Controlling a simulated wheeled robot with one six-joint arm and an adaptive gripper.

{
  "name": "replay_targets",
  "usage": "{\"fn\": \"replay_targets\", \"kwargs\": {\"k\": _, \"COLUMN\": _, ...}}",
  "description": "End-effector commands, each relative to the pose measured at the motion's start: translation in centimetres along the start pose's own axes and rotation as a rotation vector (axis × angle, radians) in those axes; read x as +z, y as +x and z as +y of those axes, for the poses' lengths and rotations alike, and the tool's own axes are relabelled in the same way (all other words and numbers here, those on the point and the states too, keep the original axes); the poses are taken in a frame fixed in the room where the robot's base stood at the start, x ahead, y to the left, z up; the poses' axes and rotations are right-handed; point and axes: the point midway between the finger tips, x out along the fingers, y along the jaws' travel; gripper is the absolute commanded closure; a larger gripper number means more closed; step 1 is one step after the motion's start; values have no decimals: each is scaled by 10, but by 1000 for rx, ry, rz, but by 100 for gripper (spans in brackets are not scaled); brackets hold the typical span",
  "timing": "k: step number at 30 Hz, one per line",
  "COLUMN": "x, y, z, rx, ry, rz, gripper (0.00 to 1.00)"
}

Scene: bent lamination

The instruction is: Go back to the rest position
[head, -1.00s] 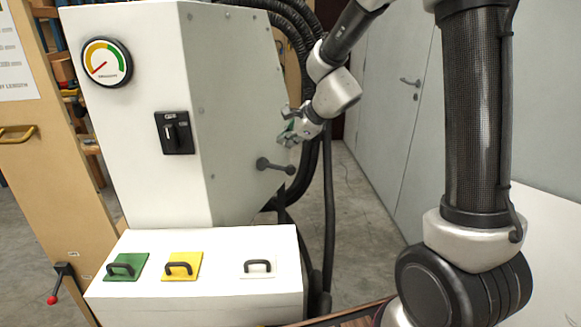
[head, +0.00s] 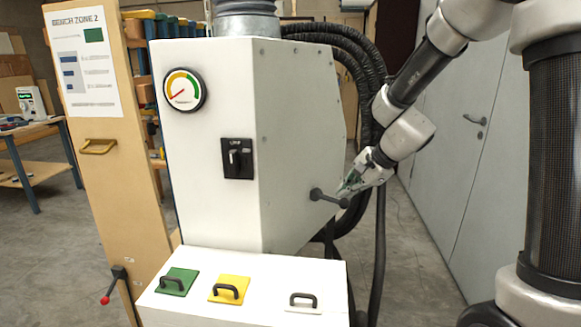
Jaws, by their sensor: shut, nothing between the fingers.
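My gripper (head: 348,187) is in the head view, right of the middle, at the end of my raised arm. It shows beside the right side of the white machine cabinet (head: 300,140), close in the picture to a dark lever (head: 329,198) on that side. I cannot tell whether it touches the lever. The fingers are small in view and look closed, with nothing seen between them.
A white box (head: 250,312) with green (head: 177,282), yellow (head: 229,289) and white (head: 304,303) handled plates stands in front of the cabinet. Black hoses (head: 381,235) hang behind my gripper. A wooden panel (head: 110,190) stands at left. Grey doors (head: 455,170) line the right; open floor lies between.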

Motion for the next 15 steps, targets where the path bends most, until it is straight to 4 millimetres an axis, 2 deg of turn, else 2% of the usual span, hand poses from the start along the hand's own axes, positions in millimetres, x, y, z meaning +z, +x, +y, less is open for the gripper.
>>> {"fn": "replay_targets", "kwargs": {"k": 1, "x": 5, "y": -15, "z": 19, "rx": 52, "ry": -138, "rz": -17, "gripper": 100}}
{"fn": "replay_targets", "kwargs": {"k": 6, "x": 13, "y": -80, "z": 85, "rx": 225, "ry": -601, "rz": -65, "gripper": 100}}
{"fn": "replay_targets", "kwargs": {"k": 8, "x": 13, "y": -106, "z": 106, "rx": 280, "ry": -744, "rz": -72, "gripper": 100}}
{"fn": "replay_targets", "kwargs": {"k": 12, "x": 6, "y": -170, "z": 157, "rx": 411, "ry": -1043, "rz": -56, "gripper": 100}}
{"fn": "replay_targets", "kwargs": {"k": 15, "x": 0, "y": -212, "z": 189, "rx": 489, "ry": -1192, "rz": -8, "gripper": 100}}
